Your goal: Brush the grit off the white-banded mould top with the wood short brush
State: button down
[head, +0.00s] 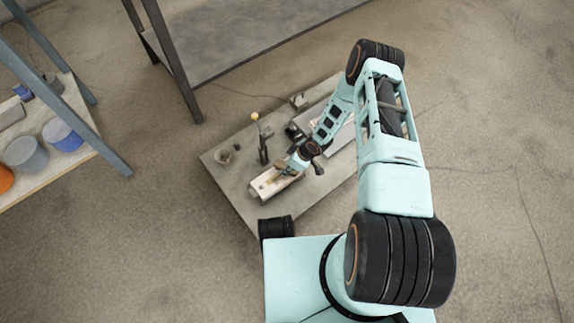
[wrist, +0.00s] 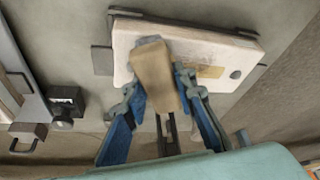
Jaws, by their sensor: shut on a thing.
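The mould (wrist: 225,54) is a pale, flat-topped block in the upper middle of the wrist view. It also shows in the head view (head: 263,187) at the near edge of the low table. A tan patch of grit (wrist: 211,71) lies on its top, right of the brush; the brush may hide more. The wood short brush (wrist: 154,73) has a tan wooden block, with grey bristles at its far end over the mould top. I cannot tell if they touch it. My gripper (wrist: 162,88) is shut on the brush, and shows small in the head view (head: 297,163).
Dark brackets flank the mould (wrist: 102,60). On the low table (head: 228,183) stand a small cup (head: 224,157) and an upright post with a yellow knob (head: 255,117). A shelf with tubs (head: 62,134) stands at left. A larger grey table (head: 225,45) is behind.

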aim_at(262, 186)
jog(key=shift+s+a+f+p, duration=0.25)
jog(key=shift+s+a+p, duration=0.1)
jog(key=shift+s+a, duration=0.85)
jog(key=shift+s+a+r+p, duration=0.1)
jog(key=shift+s+a+p, duration=0.15)
jog(key=shift+s+a, duration=0.6)
jog(key=shift+s+a+p, duration=0.3)
jog(key=shift+s+a, duration=0.1)
jog(key=shift+a, duration=0.8)
jog(key=shift+s+a+r+p, duration=0.1)
jog(key=shift+s+a+p, duration=0.15)
jog(key=shift+s+a, duration=0.6)
jog(key=shift+w+a, duration=0.1)
jog(key=shift+a, duration=0.1)
jog(key=shift+a+r+p, duration=0.1)
jog(key=shift+r+p, duration=0.25)
jog(key=shift+r, duration=0.1)
jog(key=shift+w+d+r+p, duration=0.15)
jog(key=shift+r+p, duration=0.7)
jog(key=shift+r, duration=0.45)
jog(key=shift+w+d+r+p, duration=0.1)
jog(key=shift+r+p, duration=0.7)
jog(key=shift+r, duration=0.45)
jog(key=shift+r, duration=0.1)
notch_tip(262, 186, up, 3)
jog(key=shift+f+p, duration=0.15)
jog(key=shift+p, duration=0.7)
